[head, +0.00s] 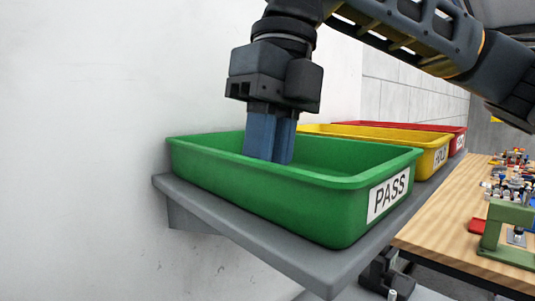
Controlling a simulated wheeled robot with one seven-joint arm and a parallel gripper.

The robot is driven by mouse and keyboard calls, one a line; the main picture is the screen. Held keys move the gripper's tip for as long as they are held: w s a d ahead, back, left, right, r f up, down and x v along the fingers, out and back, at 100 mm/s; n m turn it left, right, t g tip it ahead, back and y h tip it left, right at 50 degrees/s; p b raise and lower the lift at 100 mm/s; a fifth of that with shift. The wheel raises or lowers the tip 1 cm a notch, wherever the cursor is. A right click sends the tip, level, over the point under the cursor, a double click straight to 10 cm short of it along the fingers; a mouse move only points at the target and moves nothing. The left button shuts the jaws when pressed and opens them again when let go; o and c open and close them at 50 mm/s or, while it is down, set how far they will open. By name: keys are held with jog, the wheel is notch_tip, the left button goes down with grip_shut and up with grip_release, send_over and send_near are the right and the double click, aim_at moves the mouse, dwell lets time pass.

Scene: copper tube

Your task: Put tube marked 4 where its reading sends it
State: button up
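My gripper (272,160) points down into the green bin labelled PASS (340,206). Its blue fingers are close together, with their tips below the rim line near the back wall. I cannot tell whether they are fully shut or a little apart. No copper tube shows between the fingers, and the bin's floor is hidden by its front wall. The tube marked 4 and its reading are not visible.
The bins stand in a row on a grey shelf (270,247) against a white wall. At right is a wooden bench (440,227) with several small parts, a green stand (505,235) and a red item (477,226). My arm crosses the upper right.

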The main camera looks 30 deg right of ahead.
jog(key=o, duration=0.3)
jog(key=shift+o, duration=0.2)
notch_tip(320, 180, up, 12)
jog(key=d, duration=0.2)
jog(key=shift+w, duration=0.15)
jog(key=shift+d, duration=0.1)
dwell(0.4)
